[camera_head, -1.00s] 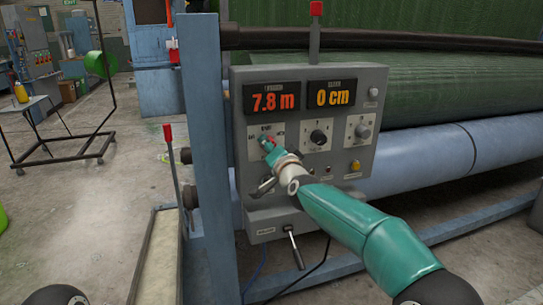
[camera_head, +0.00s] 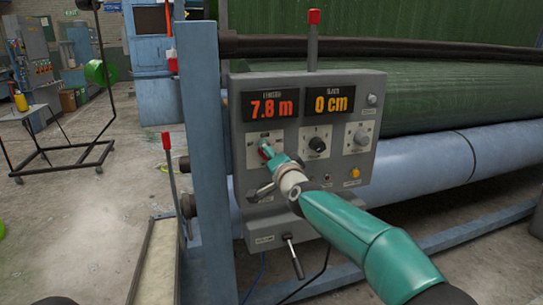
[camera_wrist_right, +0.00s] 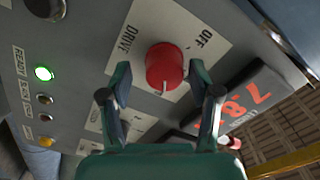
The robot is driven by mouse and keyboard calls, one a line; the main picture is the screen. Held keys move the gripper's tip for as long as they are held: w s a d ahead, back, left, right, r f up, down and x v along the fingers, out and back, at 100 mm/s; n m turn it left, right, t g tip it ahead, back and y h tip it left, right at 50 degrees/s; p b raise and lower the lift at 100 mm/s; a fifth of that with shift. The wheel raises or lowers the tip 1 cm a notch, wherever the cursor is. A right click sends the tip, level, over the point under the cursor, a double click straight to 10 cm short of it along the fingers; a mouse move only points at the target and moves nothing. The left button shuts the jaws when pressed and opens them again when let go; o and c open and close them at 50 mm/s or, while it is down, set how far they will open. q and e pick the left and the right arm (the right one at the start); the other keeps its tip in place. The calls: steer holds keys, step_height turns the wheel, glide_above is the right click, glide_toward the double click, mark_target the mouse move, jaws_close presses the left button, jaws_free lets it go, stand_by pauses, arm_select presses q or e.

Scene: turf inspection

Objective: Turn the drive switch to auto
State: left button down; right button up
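The drive switch (camera_wrist_right: 165,68) is a red round knob on a white plate marked DRIVE and OFF in the right wrist view. Its white pointer mark faces the bottom of that picture. The knob shows small in the head view (camera_head: 265,150), partly hidden by my right gripper. My right gripper (camera_wrist_right: 160,74) is open with one teal finger on each side of the knob. A gap shows at the left finger; the right finger is close, and I cannot tell whether it touches. The auto label is not readable. My left gripper is not in view.
The grey control box (camera_head: 240,130) has displays reading 7.8 m (camera_head: 271,105) and 0 cm (camera_head: 331,102). A green lamp (camera_wrist_right: 43,73) is lit. A lever (camera_head: 293,258) sticks out below; a red-topped lever (camera_head: 171,170) stands left.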

steer(key=shift+a, duration=0.15)
steer(key=shift+s, duration=0.1)
steer(key=v, duration=1.2)
stand_by(0.3)
